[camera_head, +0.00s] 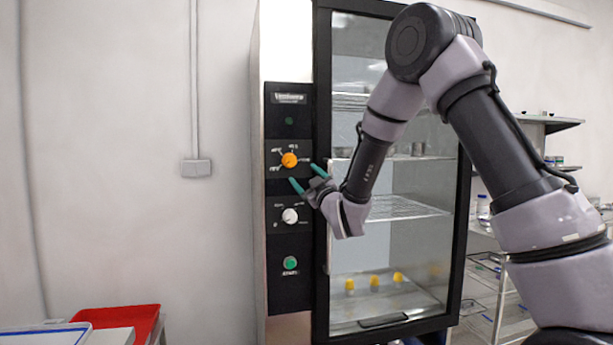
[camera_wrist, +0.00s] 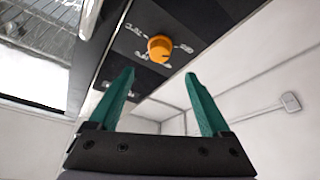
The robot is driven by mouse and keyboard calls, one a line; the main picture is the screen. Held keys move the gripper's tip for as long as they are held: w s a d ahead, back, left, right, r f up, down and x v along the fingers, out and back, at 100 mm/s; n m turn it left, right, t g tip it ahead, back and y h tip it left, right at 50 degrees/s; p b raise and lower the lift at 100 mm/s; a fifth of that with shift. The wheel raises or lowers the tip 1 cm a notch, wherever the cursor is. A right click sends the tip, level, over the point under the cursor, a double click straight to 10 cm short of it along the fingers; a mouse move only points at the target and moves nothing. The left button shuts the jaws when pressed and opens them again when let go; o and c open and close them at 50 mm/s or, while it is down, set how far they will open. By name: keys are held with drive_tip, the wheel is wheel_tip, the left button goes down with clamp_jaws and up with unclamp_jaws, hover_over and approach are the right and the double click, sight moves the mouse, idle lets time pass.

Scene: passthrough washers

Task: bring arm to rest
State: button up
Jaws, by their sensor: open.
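My arm reaches from the right side of the head view towards a tall cabinet's black control panel (camera_head: 290,245). My gripper (camera_head: 306,179) has two green fingers spread apart, just below and right of the orange knob (camera_head: 289,160). In the wrist view my gripper (camera_wrist: 160,90) is open, with nothing between the fingers. There the orange knob (camera_wrist: 160,47) stands beyond the fingertips, apart from them. A white knob (camera_head: 290,216) and a green start button (camera_head: 290,263) sit lower on the panel.
The cabinet's glass door (camera_head: 345,75) looks closed, with wire shelves and several yellow-capped items behind it. A red tray (camera_head: 145,318) stands at the lower left. Shelving (camera_head: 548,122) stands at the right.

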drive_tip(key=shift+d, duration=0.1)
drive_tip(key=s+d+r+m+g+h, duration=0.25)
drive_tip(key=d+m+h, duration=0.2)
drive_tip(key=d, duration=0.55)
drive_tip(key=s+d+r+m+g+h, duration=0.25)
drive_tip(key=s+d+m, duration=0.2)
drive_tip(key=d, duration=0.55)
drive_tip(key=s+d+f+m+g, duration=0.1)
drive_tip(key=s+d+m+g, duration=0.1)
drive_tip(key=s, duration=0.7)
drive_tip(key=s+d+f+m+g+h, duration=0.1)
drive_tip(key=s+d+m+g, duration=0.1)
drive_tip(key=s, duration=0.7)
drive_tip(key=s+d+f+m+g, duration=0.2)
drive_tip(key=s+d+m, duration=0.1)
drive_tip(key=s, duration=0.5)
drive_tip(key=shift+s+d+g+h, duration=0.3)
drive_tip(key=shift+s+d+g, duration=0.1)
drive_tip(key=shift+d, duration=0.25)
drive_tip(key=shift+f, duration=0.1)
